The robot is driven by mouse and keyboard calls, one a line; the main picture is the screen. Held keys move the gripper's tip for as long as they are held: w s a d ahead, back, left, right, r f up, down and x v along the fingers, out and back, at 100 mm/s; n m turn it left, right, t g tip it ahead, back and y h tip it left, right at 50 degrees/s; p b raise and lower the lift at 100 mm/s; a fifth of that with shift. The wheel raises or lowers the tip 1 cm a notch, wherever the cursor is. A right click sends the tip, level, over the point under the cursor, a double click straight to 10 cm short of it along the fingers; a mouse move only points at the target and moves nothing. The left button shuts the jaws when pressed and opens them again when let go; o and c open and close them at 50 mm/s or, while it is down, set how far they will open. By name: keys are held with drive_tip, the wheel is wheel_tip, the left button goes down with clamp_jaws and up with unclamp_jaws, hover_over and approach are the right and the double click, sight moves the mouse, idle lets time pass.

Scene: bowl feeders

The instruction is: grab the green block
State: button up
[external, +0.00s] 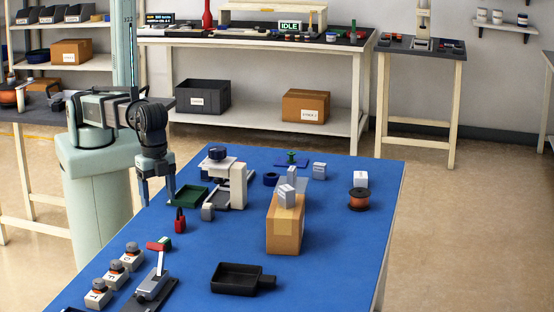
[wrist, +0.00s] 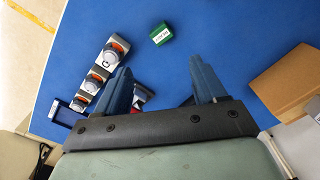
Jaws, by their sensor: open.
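The green block (wrist: 161,34) lies on the blue table in the wrist view, with a white label on its top. It is beyond my fingertips, near the top middle of that view. In the external view, a small green patch (external: 167,242) shows beside a red handle; I cannot tell for sure that it is the block. My gripper (external: 158,200) points down above the left side of the table. It also shows in the wrist view (wrist: 160,68), fingers apart, with nothing held between them and apart from the block.
A row of knob boxes (external: 115,273) and a lever clamp (external: 153,285) stand at the front left. A red padlock-like item (external: 180,224) and a green tray (external: 188,196) are near my gripper. A cardboard box (external: 285,236) and a black tray (external: 236,279) stand further right.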

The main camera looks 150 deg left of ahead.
sight(163, 239)
drive_tip(key=shift+s+a+f+n, duration=0.1)
drive_tip(key=shift+f+n, duration=0.85)
drive_tip(key=shift+f, duration=1.35)
drive_tip(key=shift+w+f+n, duration=0.1)
drive_tip(key=shift+f+n, duration=0.8)
drive_tip(key=shift+f, duration=1.4)
drive_tip(key=shift+s+a+f+n, duration=0.1)
drive_tip(key=shift+f+n, duration=0.85)
drive_tip(key=shift+f, duration=1.35)
drive_tip(key=c, duration=1.1)
